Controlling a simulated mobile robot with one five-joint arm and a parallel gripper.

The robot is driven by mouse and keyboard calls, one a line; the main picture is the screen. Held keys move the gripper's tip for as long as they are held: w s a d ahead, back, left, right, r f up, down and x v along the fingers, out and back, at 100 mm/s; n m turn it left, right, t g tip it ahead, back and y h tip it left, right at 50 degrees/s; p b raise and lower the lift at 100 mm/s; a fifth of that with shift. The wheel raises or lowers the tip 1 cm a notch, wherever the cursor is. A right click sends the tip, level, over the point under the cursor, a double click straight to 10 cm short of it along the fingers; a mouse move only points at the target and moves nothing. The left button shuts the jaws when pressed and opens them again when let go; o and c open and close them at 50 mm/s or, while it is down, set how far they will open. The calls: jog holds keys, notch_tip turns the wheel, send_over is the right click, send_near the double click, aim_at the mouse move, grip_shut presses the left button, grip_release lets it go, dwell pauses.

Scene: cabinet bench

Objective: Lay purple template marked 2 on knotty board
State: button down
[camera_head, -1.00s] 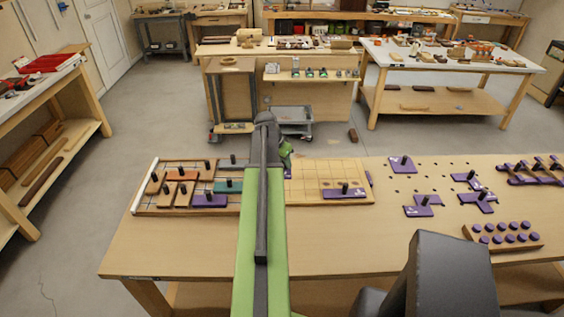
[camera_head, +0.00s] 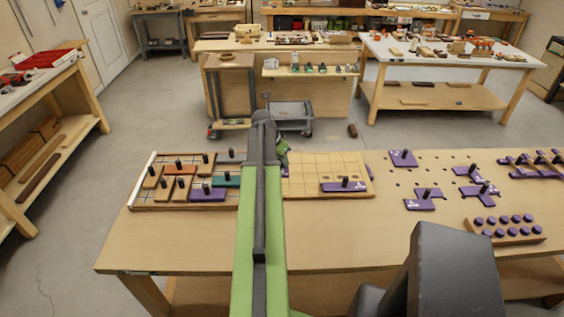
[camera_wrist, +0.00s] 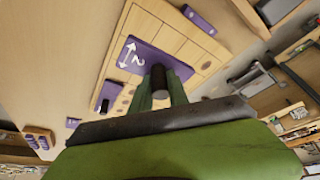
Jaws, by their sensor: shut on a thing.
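I cannot tell whether the template touches the board. The board (camera_head: 300,167) there extends to the right of my arm. Another purple template (camera_head: 343,187) lies near its front right.
A tiled board (camera_head: 150,203) with coloured knobbed pieces lies left of my arm. Purple templates (camera_head: 404,159) lie on the pegholed bench to the right, beside a block of purple pegs (camera_head: 505,236). The front of the bench (camera_head: 180,245) is clear.

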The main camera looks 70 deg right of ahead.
jog(key=shift+w+f+b, duration=0.2)
jog(key=shift+f+b, duration=3.2)
jog(key=shift+f, duration=0.15)
jog(key=shift+f+b, duration=0.5)
jog(key=shift+f+b, duration=0.4)
jog(key=shift+f, duration=0.2)
jog(key=shift+s, duration=0.1)
jog(key=c, duration=0.8)
grip_release()
jog(key=shift+r, duration=0.1)
